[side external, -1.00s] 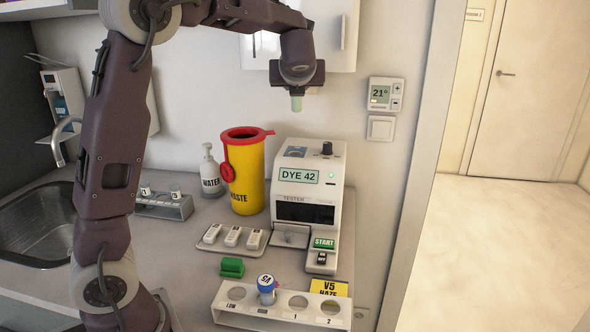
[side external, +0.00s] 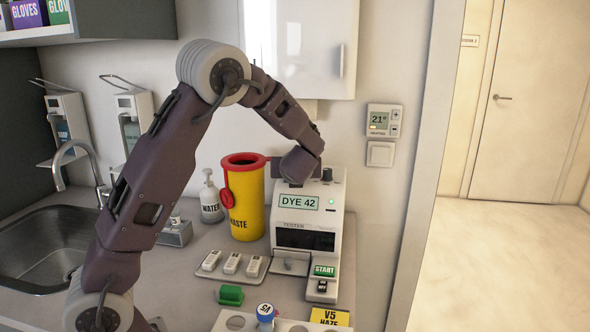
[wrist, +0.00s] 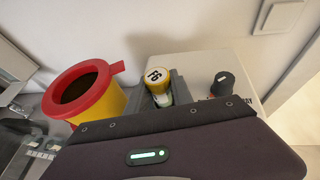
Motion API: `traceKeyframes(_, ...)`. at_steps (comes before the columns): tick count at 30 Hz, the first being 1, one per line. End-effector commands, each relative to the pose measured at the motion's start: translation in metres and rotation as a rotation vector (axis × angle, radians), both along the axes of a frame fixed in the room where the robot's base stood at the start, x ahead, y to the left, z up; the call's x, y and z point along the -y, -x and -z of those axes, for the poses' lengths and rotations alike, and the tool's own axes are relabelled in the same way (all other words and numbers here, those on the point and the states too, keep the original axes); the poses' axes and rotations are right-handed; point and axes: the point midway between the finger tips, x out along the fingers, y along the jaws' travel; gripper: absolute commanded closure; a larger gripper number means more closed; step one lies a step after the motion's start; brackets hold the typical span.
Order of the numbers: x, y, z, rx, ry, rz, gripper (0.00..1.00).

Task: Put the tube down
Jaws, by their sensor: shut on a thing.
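In the wrist view my gripper (wrist: 160,97) is shut on a tube (wrist: 155,77) with a yellow, labelled cap; a little of its pale body shows below the cap. The wrist housing hides the lower end, so I cannot tell whether it touches anything. In the side view my forearm reaches down behind the left top of the white tester (side external: 317,218), which reads DYE 42. The fingers and tube are hidden there by the arm and tester. The tester's black knob (wrist: 223,84) is right of the tube in the wrist view.
The yellow waste bin (side external: 247,208) with a red rim stands close left of the tester. In front are a tray of white pieces (side external: 231,264), a green block (side external: 231,295) and a white rack (side external: 290,326) holding a blue-capped tube (side external: 265,312).

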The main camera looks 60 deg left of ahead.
Motion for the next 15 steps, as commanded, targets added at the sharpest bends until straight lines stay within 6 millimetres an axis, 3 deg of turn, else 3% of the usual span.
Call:
traceKeyframes(9, -0.0001, 0.0001, 0.0067, 0.0, 0.0, -0.001, 1.0)
traceKeyframes(10, -0.0001, 0.0001, 0.0067, 0.0, 0.0, -0.001, 0.69)
traceKeyframes(13, -0.0001, 0.0001, 0.0064, 0.0, 0.0, -0.001, 0.51)
traceKeyframes(15, -0.0001, 0.0, 0.0063, 0.0, 0.0, -0.001, 0.51)
